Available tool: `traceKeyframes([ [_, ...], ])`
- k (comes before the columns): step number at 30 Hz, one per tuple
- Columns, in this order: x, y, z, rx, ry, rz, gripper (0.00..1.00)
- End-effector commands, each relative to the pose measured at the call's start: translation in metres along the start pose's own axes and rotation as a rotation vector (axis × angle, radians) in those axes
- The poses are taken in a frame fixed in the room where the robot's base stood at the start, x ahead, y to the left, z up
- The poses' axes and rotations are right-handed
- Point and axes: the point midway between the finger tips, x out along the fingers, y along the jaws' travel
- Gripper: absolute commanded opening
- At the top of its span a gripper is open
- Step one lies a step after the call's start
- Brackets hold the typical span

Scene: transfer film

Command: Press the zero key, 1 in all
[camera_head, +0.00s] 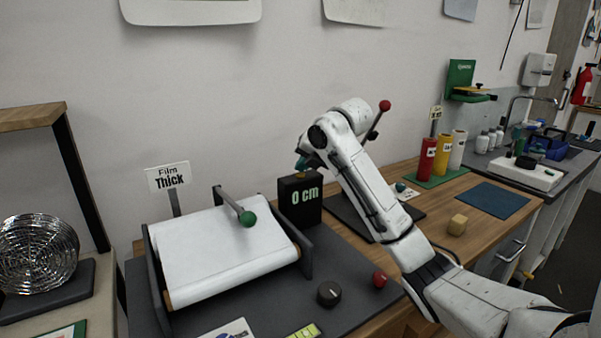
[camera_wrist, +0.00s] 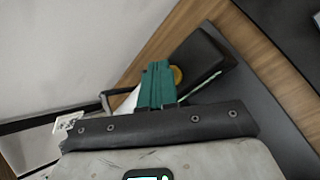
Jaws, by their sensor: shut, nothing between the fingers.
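A black counter box (camera_head: 300,203) reading "0 cm" stands beside the film roller. A small brass-yellow key, which I take for the zero key (camera_head: 302,175), is on its top; in the wrist view the key (camera_wrist: 178,76) shows partly behind my fingers. My gripper (camera_head: 301,164) is shut and empty, with its green fingertips just above the box top. In the wrist view the shut fingers (camera_wrist: 156,72) overlap the key's edge. I cannot tell whether the fingertips touch the key.
A white film roll (camera_head: 215,250) with a green-knobbed lever (camera_head: 247,218) stands left of the box. A black dial (camera_head: 329,293) and a red knob (camera_head: 379,280) are in front.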

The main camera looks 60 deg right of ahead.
Motion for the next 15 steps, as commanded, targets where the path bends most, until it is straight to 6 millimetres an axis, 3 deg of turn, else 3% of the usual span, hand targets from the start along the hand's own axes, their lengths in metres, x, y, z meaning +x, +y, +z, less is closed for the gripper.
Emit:
traceKeyframes([
  [15, -0.013, 0.009, 0.009, 0.001, 0.001, 0.000, 0.00],
])
